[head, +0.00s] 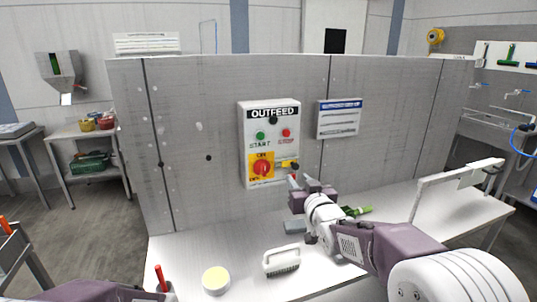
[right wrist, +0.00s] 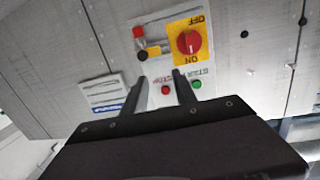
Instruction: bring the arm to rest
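My right arm reaches in from the lower right of the head view. Its gripper (head: 304,184) is in front of the lower right part of the OUTFEED control panel (head: 268,108). In the right wrist view the gripper's two fingers (right wrist: 161,78) stand apart with nothing between them, so it is open and empty. The panel, upside down there, shows a red knob (right wrist: 189,42) on a yellow plate, a red button (right wrist: 166,90) and a green button (right wrist: 197,84). Part of my left arm (head: 92,291) shows at the lower left; its gripper is out of view.
On the white table (head: 195,253) are a white-handled brush (head: 282,260), a round yellow-topped tub (head: 215,280), a red-handled item (head: 160,278) and something green (head: 357,211) beside my right arm. A grey wall (head: 205,185) stands behind. A white frame (head: 455,174) rises at right.

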